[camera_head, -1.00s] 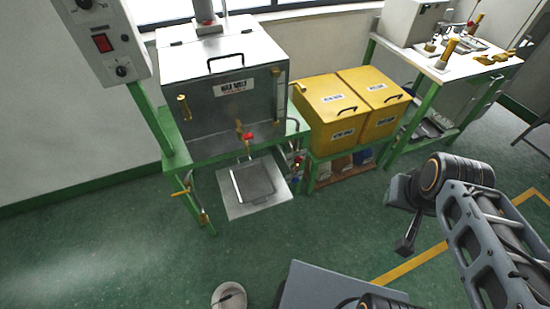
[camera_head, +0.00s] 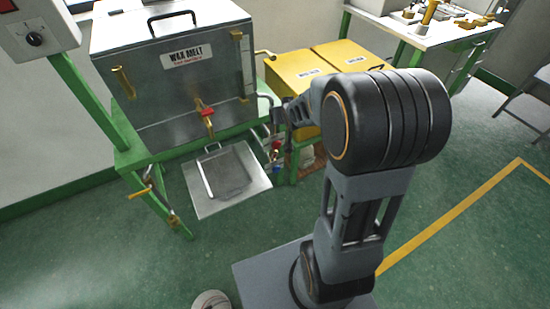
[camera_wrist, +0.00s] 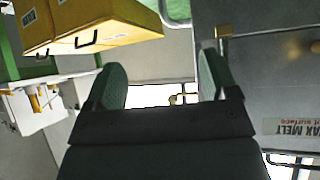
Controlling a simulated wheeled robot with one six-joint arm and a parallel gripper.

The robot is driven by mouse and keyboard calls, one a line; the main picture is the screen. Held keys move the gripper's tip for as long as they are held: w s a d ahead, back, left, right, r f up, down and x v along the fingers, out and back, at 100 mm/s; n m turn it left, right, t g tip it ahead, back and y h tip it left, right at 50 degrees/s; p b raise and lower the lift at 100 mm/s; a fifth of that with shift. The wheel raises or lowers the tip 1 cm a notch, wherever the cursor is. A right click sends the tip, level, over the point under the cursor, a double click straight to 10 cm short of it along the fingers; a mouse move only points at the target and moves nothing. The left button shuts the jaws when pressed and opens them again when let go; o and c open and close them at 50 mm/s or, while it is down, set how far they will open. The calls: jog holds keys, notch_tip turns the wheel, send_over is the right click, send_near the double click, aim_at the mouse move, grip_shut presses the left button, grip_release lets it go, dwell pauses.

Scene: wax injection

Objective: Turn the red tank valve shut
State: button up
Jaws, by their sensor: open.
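The red valve (camera_head: 207,113) is a small red handle on a brass tap, low on the front of the steel wax melt tank (camera_head: 165,90). It is in plain sight in the head view.
A metal tray (camera_head: 228,180) lies below the tap. Another small red handle (camera_head: 276,145) is on pipework right of the tank. Yellow bins (camera_head: 300,70) stand on the right, partly behind my arm. A green leg with a control box (camera_head: 36,38) is left.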

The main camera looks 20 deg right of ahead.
jog(key=w+d+f+t+y+b, duration=0.1)
jog(key=w+d+f+t+b, duration=0.2)
jog(key=f, duration=0.8)
jog(key=w+d+f+t+b, duration=0.1)
jog(key=w+f+b, duration=0.4)
jog(key=f, duration=0.5)
jog(key=m+t+y+b, duration=0.2)
jog(key=t+y+b, duration=0.15)
jog(key=b, duration=0.55)
send_near(277, 147)
jog(key=shift+t+h, duration=0.25)
jog(key=w+b, duration=0.1)
jog(key=w, duration=0.2)
jog(key=w+b, duration=0.1)
jog(key=w, duration=0.1)
jog(key=w+a+b, duration=0.1)
jog(key=w, duration=0.2)
jog(key=shift+w+a+f, duration=0.1)
jog(key=shift+w+f, duration=0.3)
jog(key=shift+w+a+r+b, duration=0.15)
jog(key=shift+w+b, duration=0.15)
jog(key=shift+w, duration=0.7)
jog(key=c, duration=0.9)
jog(key=shift+c, duration=0.2)
